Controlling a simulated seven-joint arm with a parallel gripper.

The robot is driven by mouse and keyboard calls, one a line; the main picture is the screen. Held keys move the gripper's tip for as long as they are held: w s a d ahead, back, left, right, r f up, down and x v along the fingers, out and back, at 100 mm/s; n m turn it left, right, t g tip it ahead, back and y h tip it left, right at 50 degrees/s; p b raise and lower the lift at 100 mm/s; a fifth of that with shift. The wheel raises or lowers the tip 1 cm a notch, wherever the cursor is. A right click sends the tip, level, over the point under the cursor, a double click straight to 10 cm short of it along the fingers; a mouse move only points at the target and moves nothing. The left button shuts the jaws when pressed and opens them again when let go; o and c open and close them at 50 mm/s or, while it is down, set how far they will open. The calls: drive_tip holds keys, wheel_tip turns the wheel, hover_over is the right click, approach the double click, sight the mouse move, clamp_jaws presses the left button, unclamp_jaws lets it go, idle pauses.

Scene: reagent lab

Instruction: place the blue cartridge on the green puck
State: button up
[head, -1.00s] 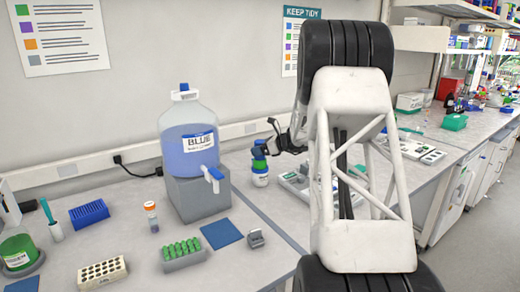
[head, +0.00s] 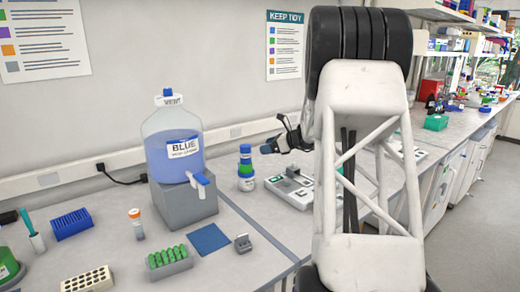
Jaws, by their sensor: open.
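A small upright stack stands on the bench behind the blue mat, right of the large jug. Its top piece, the blue cartridge (head: 245,149), sits above a green band, which looks like the green puck (head: 246,172), with a white and blue part at the bottom. The pieces are small, so their exact joints are hard to tell.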

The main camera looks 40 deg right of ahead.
drive_tip(key=shift+s+d+r, duration=0.2)
drive_tip(key=shift+s+d, duration=0.1)
drive_tip(key=shift+s, duration=0.15)
idle(0.5)
drive_tip(key=s+a+r+n+g+h, duration=0.15)
drive_tip(key=s+a+n, duration=0.35)
drive_tip(key=a, duration=0.7)
drive_tip(key=s+a+r+n+g, duration=0.25)
drive_tip(key=s+a+n, duration=0.2)
drive_tip(key=a, duration=0.75)
drive_tip(key=s+a+r+n+g, duration=0.2)
drive_tip(key=s+a+n+g, duration=0.3)
drive_tip(key=a, duration=0.6)
drive_tip(key=s+a+f+n+h, duration=0.1)
drive_tip(key=s+a+n, duration=0.3)
drive_tip(key=s, duration=0.5)
drive_tip(key=s+a+f+n+h, duration=0.2)
drive_tip(key=s+a+n, duration=0.3)
drive_tip(key=s, duration=0.5)
drive_tip(key=s+a+f+n+h, duration=0.2)
drive_tip(key=s+a+n, duration=0.3)
drive_tip(key=s, duration=0.4)
drive_tip(key=shift+s+f+h, duration=0.2)
drive_tip(key=shift+s+h, duration=0.2)
drive_tip(key=shift+h, duration=0.35)
